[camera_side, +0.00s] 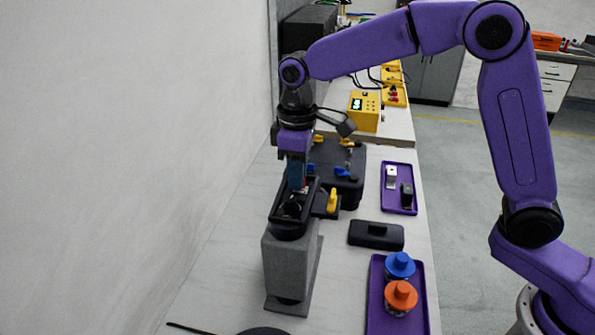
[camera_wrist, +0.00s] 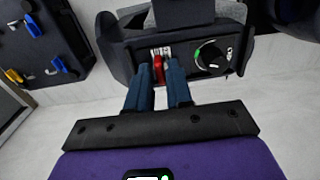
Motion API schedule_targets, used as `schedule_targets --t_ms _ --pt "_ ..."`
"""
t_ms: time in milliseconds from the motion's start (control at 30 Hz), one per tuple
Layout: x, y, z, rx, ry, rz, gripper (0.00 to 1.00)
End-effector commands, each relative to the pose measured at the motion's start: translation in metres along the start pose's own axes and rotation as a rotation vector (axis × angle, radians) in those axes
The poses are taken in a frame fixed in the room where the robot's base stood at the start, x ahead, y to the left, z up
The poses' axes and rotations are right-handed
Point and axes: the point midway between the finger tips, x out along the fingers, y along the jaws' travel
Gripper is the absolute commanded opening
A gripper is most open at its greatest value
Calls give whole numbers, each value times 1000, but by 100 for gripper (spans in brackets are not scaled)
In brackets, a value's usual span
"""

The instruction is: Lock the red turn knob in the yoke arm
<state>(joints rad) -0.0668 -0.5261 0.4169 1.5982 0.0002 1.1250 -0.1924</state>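The yoke arm (camera_side: 310,194) is a dark open-topped housing on top of a grey pedestal, and it also shows in the wrist view (camera_wrist: 126,61). The red turn knob (camera_wrist: 158,69) stands in its recess, in front of a pale metal part. My gripper (camera_side: 298,186) points down into the housing. In the wrist view its two blue fingers (camera_wrist: 160,72) are close together, one on each side of the red knob, which fills the narrow gap at the tips. The fingers hide the knob's lower part. In the side view only a speck of red shows beside the fingers.
A round black dial (camera_wrist: 210,57) with a green mark sits right of the knob. A yellow lever (camera_side: 332,200) sticks out beside the housing. A black case with blue and yellow clamps (camera_side: 325,155) stands behind. Purple trays (camera_side: 376,310) and a black block (camera_side: 375,236) lie to the right.

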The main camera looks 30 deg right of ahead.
Motion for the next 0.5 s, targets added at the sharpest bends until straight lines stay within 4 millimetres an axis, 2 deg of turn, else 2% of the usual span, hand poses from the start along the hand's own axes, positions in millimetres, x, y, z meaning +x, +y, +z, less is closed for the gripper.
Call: schedule_targets --t_ms 233,267,300,333,500 --pt "1 0 0 0 0 0 20" --pt "1 0 0 0 0 0 17" --pt "1 0 0 0 0 0 4" --pt "1 0 0 0 0 0 0" --pt "1 0 0 0 -1 0 0"
